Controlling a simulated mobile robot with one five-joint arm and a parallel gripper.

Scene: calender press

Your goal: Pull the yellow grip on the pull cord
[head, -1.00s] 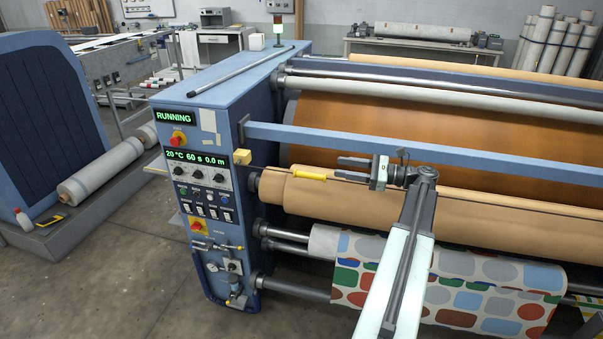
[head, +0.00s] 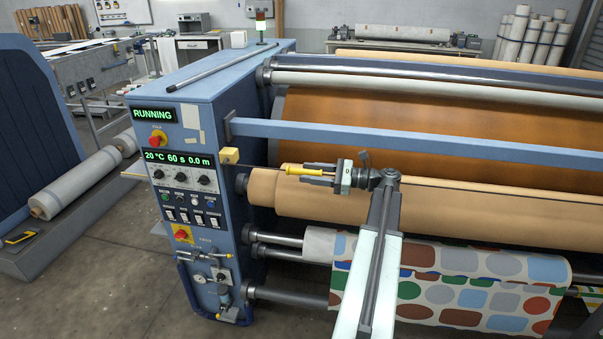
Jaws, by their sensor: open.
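The yellow grip (head: 303,170) is a short yellow cylinder on a dark pull cord (head: 262,166) that runs right from a yellow block (head: 229,156) on the side of the blue machine cabinet. My gripper (head: 308,176) points left, with its jaws around or right beside the right end of the yellow grip. It is open. From this angle I cannot tell whether the fingers touch the grip or whether it lies fully between them.
A blue horizontal bar (head: 420,146) runs just above my gripper. A tan roller (head: 450,218) lies behind and below it. The control panel (head: 181,157), lit "RUNNING", is at left. Patterned fabric (head: 460,285) hangs below.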

